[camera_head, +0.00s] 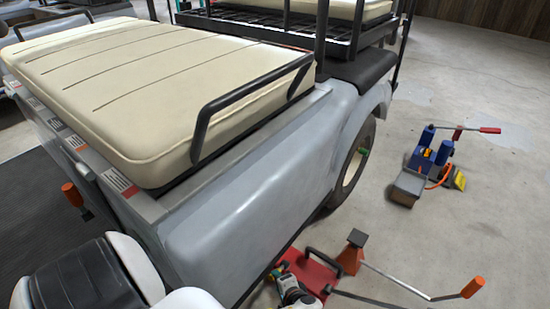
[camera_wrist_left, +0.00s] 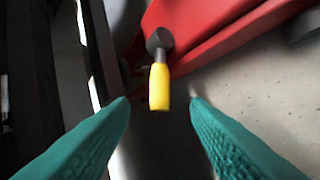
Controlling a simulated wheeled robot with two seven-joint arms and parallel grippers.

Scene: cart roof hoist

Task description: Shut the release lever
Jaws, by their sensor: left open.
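The release lever (camera_wrist_left: 159,85) shows in the left wrist view as a yellow-tipped handle on a dark grey stem. It stands at a red jack body (camera_wrist_left: 230,38). My left gripper (camera_wrist_left: 159,100) is open, with one teal finger on each side of the yellow tip. Clear gaps show between the tip and both fingers, and nothing is held. In the head view the red jack (camera_head: 313,270) lies on the floor beside the cart's lower side. The lever cannot be made out clearly there. My right gripper is not in view.
The grey cart (camera_head: 245,215) with a cream seat cushion (camera_head: 150,85) rises close on the left. An orange jack stand (camera_head: 351,252) and an orange-gripped handle (camera_head: 472,287) are near the red jack. A blue pump (camera_head: 430,150) stands farther right. The floor between is clear.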

